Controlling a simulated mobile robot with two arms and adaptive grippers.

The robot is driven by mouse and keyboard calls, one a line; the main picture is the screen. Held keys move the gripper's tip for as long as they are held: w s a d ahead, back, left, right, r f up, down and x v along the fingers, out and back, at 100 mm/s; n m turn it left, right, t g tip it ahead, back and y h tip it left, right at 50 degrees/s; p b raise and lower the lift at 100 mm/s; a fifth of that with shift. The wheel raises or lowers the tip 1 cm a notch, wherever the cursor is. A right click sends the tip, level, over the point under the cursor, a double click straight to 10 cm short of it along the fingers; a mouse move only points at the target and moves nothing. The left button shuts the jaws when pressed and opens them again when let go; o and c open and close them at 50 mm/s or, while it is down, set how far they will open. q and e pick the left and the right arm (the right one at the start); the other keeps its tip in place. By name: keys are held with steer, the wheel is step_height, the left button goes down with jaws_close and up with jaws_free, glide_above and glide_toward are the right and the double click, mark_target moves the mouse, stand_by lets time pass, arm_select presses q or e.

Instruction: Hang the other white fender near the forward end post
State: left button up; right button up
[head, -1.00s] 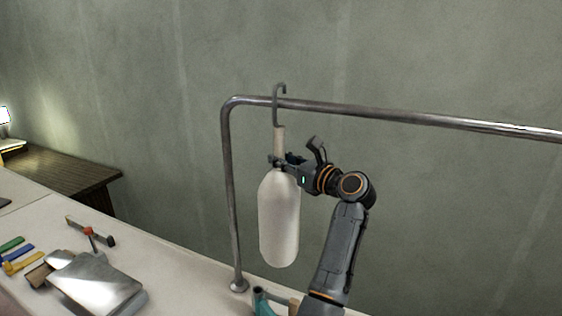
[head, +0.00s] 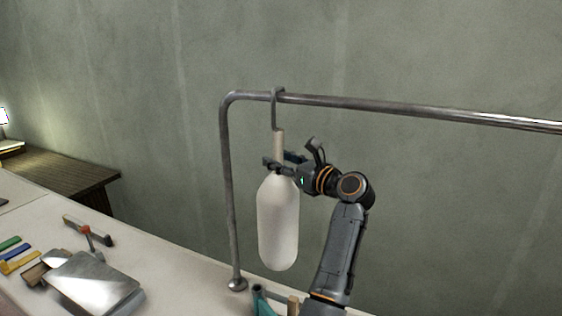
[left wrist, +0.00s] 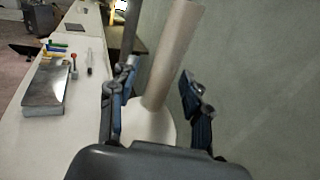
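The white fender (head: 278,225) hangs upright by its grey hook (head: 277,95), which is over the metal rail (head: 400,107) close to the bend above the end post (head: 231,190). My left gripper (head: 282,160) is at the fender's neck, just above its body. In the left wrist view, its fingers (left wrist: 158,108) stand apart on either side of the pale neck (left wrist: 172,55), with a gap showing, so it is open. The fender's body (left wrist: 150,122) is partly hidden below the gripper there. My right gripper is not in view.
A white counter (head: 170,265) runs along the rail's foot. On it lie a metal plate (head: 95,283), a red-topped tool (head: 88,236), coloured strips (head: 15,252) and a teal item (head: 262,300) near the post base. A wooden table (head: 70,180) stands behind at left. The rail's right is clear.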

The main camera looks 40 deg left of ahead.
arm_select(q)
steer(key=shift+f, duration=0.15)
steer(key=shift+d, duration=0.35)
steer(key=d, duration=0.6)
steer(key=shift+s+d, duration=0.35)
steer(key=shift+d, duration=0.05)
